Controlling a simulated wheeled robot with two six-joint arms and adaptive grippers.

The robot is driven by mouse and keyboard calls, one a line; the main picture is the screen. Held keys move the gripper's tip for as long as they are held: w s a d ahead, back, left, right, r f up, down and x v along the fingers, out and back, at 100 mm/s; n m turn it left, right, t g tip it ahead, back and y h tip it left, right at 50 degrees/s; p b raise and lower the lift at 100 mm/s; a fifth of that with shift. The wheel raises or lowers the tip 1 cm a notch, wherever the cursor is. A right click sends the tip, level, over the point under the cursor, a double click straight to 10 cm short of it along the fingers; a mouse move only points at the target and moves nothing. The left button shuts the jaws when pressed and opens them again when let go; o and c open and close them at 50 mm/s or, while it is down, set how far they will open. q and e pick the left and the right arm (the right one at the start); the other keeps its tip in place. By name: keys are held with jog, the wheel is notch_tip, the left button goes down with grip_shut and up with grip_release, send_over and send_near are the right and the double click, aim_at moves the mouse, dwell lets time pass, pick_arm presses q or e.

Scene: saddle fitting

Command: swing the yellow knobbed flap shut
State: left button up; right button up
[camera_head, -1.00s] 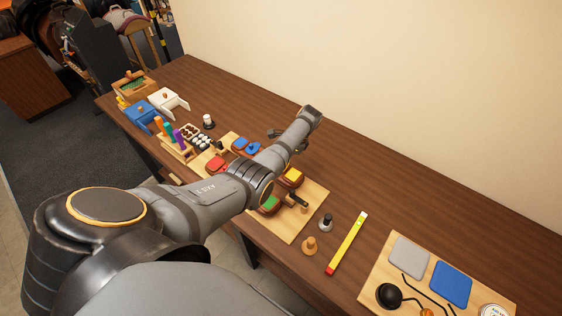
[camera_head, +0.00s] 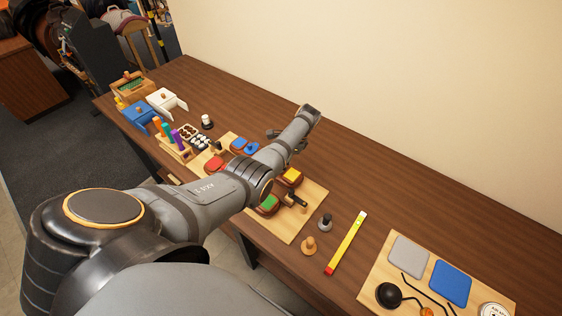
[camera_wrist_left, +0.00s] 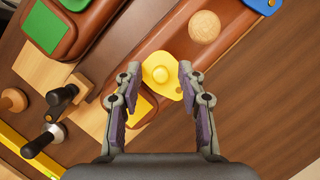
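The yellow flap (camera_wrist_left: 178,84) with its round yellow knob (camera_wrist_left: 160,74) is in the middle of the left wrist view. It lies at the end of a brown leather piece (camera_wrist_left: 140,60), with a yellow square (camera_wrist_left: 139,108) beside it. My left gripper (camera_wrist_left: 159,69) is open, one finger on each side of the knob in this view; I cannot tell whether they touch it. In the head view, a yellow patch (camera_head: 292,174) shows on the wooden board (camera_head: 312,205); my left arm hides part of that board, and the fingers cannot be made out. My right gripper is not in view.
A wooden ball (camera_wrist_left: 204,26) sits on the leather near the fingers, with a green patch (camera_wrist_left: 48,25) at upper left. Black-handled tools (camera_wrist_left: 42,140) stand left of the gripper. A yellow bar (camera_head: 346,243) lies right of the board. The table's back strip is clear.

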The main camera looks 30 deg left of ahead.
pick_arm(q)
jog(key=v, duration=1.2)
